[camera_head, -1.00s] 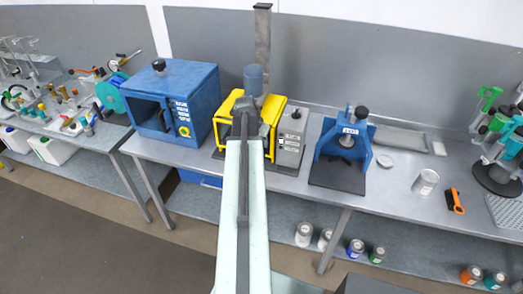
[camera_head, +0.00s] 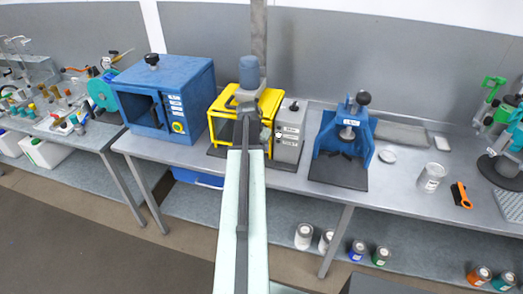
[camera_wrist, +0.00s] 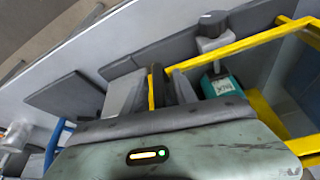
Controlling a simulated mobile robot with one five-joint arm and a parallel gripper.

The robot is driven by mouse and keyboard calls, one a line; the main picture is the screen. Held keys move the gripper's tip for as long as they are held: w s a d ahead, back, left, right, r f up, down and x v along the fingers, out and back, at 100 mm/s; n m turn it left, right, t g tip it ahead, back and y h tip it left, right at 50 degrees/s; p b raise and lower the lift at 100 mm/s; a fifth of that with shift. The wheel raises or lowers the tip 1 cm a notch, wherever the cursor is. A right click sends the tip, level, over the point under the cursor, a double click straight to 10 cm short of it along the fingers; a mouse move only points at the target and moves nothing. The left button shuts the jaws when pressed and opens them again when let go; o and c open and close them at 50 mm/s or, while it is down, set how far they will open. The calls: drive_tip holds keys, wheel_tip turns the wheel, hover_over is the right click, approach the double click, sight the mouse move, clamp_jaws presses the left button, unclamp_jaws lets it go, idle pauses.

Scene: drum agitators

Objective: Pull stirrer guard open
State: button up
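The stirrer guard (camera_head: 222,104) is a yellow frame around the front of a stirrer with a blue-grey motor (camera_head: 249,72) on top. It stands on the bench beside a grey control box (camera_head: 290,130). My arm reaches over it in the head view and hides part of the guard and my gripper's fingers. In the wrist view my gripper (camera_wrist: 154,92) has its two grey fingers apart, one on each side of a narrow black-and-yellow bar (camera_wrist: 152,88). Whether they touch the bar is hard to tell. Yellow guard bars (camera_wrist: 240,45) also run to the right there.
A blue box-shaped unit (camera_head: 172,85) stands left of the stirrer and a blue press-like stand (camera_head: 345,140) stands right. A metal can (camera_head: 431,178) and an orange-handled tool (camera_head: 461,195) lie farther right. The bench (camera_head: 400,195) has free room before the can.

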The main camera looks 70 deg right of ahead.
clamp_jaws()
drive_tip(key=shift+s, duration=0.1)
idle(1.2)
